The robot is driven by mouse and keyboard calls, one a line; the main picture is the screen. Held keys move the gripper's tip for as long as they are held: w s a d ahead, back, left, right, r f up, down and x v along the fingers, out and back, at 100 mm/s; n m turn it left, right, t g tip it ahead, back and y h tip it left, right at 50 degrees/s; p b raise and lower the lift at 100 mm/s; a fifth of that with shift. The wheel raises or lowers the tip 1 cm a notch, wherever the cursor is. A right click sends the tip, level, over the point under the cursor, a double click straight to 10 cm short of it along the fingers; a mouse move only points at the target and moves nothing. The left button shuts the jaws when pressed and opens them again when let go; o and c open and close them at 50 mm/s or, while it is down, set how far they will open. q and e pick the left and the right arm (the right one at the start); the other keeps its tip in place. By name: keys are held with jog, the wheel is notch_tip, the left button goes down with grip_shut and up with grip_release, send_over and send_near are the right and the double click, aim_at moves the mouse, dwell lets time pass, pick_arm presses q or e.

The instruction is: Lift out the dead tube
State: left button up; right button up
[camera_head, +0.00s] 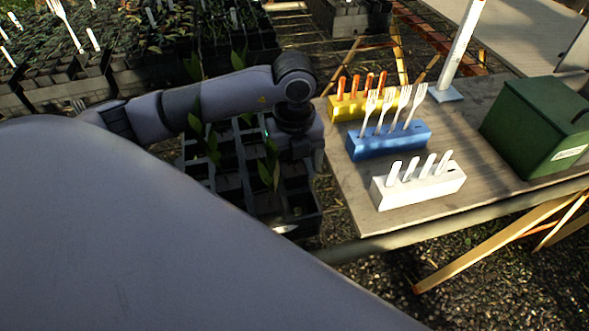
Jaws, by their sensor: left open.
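A black tray of square tubes (309,223) stands left of the bench, partly hidden under my left arm. Several tubes hold upright green-leaved seedlings (265,174); other tubes look dark or bare. I cannot tell which tube is the dead one. My left gripper (298,160) points down over the right part of the tray and is open. Its fingertips are hard to make out, and I see nothing held in it. My right gripper is not in view.
A wooden bench (345,190) on the right bears a yellow block (345,108) with orange-topped sticks, a blue block (390,141) with white forks, a white block (420,187) with white labels, a green box (540,125) and a white post (462,45). More seedling trays (65,92) lie behind.

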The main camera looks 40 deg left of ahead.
pick_arm(q)
jog(key=shift+f, duration=0.75)
jog(key=c, duration=1.5)
jog(key=shift+r, duration=0.1)
notch_tip(320, 180, up, 20)
jog(key=shift+f+p, duration=0.1)
jog(key=shift+p, duration=0.95)
